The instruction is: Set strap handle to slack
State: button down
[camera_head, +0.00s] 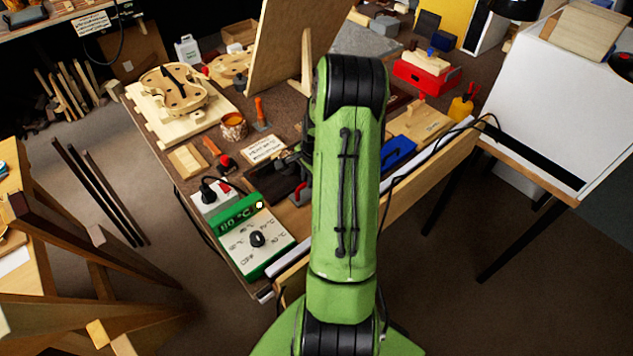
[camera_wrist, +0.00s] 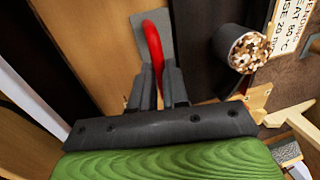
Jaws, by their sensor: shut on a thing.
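The strap handle (camera_wrist: 152,42) is a red curved lever in the wrist view. It stands against a grey metal plate (camera_wrist: 167,30) on a wooden surface. My gripper (camera_wrist: 158,72) is shut on the handle's lower part, with one dark finger on each side of it. The handle's upper curve shows above the fingertips; its lower end is hidden between the fingers. In the head view a small red part shows just left of my green arm, which hides most of that area.
A green and white control box (camera_head: 258,240) with a black dial stands at the bench's front left. A violin body (camera_head: 172,92) lies at the back left. A blue object (camera_head: 398,152) lies right of my arm.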

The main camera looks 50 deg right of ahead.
jog(key=c, duration=1.1)
grip_release()
jog(key=shift+w, duration=0.35)
jog(key=shift+s, duration=0.1)
jog(key=shift+r, duration=0.1)
jog(key=s+r+p, duration=0.1)
jog(key=r, duration=0.4)
jog(key=s+r+p, duration=0.1)
jog(key=r, duration=0.4)
jog(key=s+r+p, duration=0.1)
jog(key=r, duration=0.4)
jog(key=shift+a+r, duration=0.2)
jog(key=shift+a, duration=0.1)
